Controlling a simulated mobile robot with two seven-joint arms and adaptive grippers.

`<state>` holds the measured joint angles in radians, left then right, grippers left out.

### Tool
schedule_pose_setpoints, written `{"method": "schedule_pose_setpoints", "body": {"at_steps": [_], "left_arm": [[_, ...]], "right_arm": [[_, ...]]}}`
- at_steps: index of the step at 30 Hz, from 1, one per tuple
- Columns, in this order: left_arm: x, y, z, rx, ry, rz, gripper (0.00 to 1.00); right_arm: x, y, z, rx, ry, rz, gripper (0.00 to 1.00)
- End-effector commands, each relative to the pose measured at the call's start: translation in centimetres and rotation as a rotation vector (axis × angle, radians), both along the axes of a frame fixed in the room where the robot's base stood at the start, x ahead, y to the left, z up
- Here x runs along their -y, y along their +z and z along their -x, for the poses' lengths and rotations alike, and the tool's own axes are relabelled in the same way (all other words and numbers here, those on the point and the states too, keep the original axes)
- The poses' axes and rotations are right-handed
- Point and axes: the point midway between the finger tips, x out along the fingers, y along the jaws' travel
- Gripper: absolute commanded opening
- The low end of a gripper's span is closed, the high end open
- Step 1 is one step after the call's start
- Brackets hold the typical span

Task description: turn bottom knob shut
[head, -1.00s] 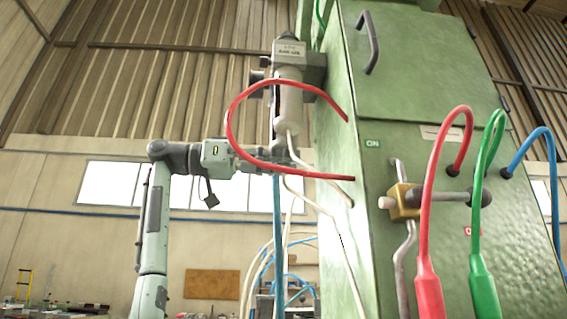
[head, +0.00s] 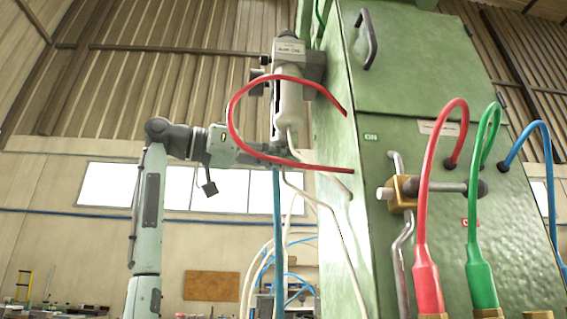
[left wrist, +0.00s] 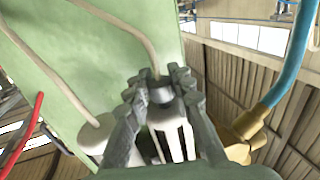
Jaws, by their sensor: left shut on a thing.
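A white cylinder (head: 289,97) with a labelled grey block on top is mounted upright at the left side of the green cabinet. My left gripper (head: 277,155) is at its lower end in the head view, with the arm coming in from the left. In the left wrist view, my left gripper (left wrist: 160,88) is shut on a small dark grey knob (left wrist: 160,93) at the end of the slotted white body (left wrist: 171,138). The fingers cover the knob's sides. In the head view the knob is mostly hidden. My right gripper is not in view.
The green cabinet (head: 443,223) fills the right side. A red hose (head: 229,122) loops close around my left gripper, and pale hoses (head: 322,205) run past below it. A brass valve (head: 404,193) and coloured cables are on the cabinet front. Left of the arm is open room.

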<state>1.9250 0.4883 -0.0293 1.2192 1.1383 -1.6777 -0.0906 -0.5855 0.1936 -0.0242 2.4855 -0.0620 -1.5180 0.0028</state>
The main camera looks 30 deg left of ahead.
Motion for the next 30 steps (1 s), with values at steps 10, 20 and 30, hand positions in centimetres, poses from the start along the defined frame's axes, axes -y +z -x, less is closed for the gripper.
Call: {"method": "schedule_pose_setpoints", "body": {"at_steps": [10, 20, 30], "left_arm": [[0.1, -0.1, 0.1, 0.002, 0.294, -0.004, 0.0], [0.1, 0.0, 0.0, -0.001, 0.48, -0.002, 0.0], [0.0, -0.1, 0.0, -0.004, 0.543, -0.001, 0.0]], "right_arm": [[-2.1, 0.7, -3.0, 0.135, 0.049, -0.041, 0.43], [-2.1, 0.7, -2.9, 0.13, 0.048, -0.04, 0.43], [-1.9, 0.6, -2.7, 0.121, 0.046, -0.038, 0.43]]}}
